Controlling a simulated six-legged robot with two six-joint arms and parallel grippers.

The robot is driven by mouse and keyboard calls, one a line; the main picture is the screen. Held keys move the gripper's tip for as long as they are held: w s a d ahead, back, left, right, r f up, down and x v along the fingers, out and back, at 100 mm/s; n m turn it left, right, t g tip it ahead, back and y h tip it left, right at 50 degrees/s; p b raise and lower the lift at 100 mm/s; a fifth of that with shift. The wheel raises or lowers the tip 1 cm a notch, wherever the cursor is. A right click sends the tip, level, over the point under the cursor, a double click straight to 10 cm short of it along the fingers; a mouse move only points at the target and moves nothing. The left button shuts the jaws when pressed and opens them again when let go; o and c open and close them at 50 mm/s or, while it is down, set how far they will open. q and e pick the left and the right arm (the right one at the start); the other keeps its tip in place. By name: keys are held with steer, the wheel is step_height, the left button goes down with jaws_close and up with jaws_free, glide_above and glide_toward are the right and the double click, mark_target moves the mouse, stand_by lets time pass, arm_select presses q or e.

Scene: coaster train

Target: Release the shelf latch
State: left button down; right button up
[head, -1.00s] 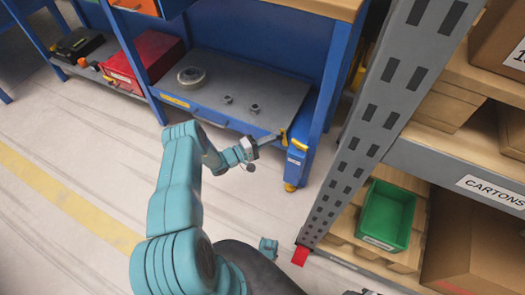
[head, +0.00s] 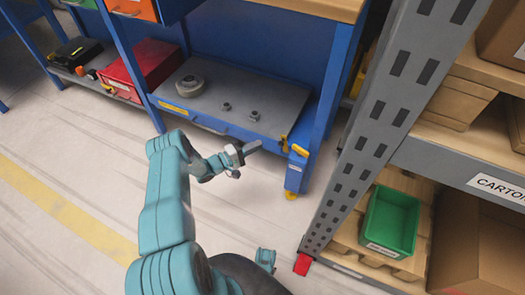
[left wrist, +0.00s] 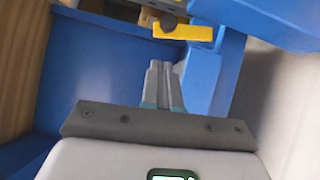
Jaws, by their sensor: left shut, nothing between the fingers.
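The blue bench's lower grey shelf (head: 215,105) has yellow latch parts at its front right corner. One small yellow piece (head: 284,145) sits at the shelf edge, and a yellow handle (head: 300,150) sits on the blue corner post beside it. In the left wrist view a yellow bar (left wrist: 183,32) with a dark round knob shows beyond the fingers. My left gripper (head: 258,145) is shut and empty, in front of the shelf edge, with its tips a little left of the yellow parts. Its closed fingers show in the left wrist view (left wrist: 162,80).
A round metal part (head: 192,86) and small fittings lie on the shelf. A red box (head: 140,70) stands left. A grey perforated rack post (head: 375,130) and a green bin (head: 389,222) stand right. The floor in front is clear.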

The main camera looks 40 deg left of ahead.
arm_select(q)
steer(key=p+v, duration=0.1)
steer(key=v, duration=0.7)
steer(key=shift+s+r, duration=0.15)
steer(key=shift+r, duration=0.1)
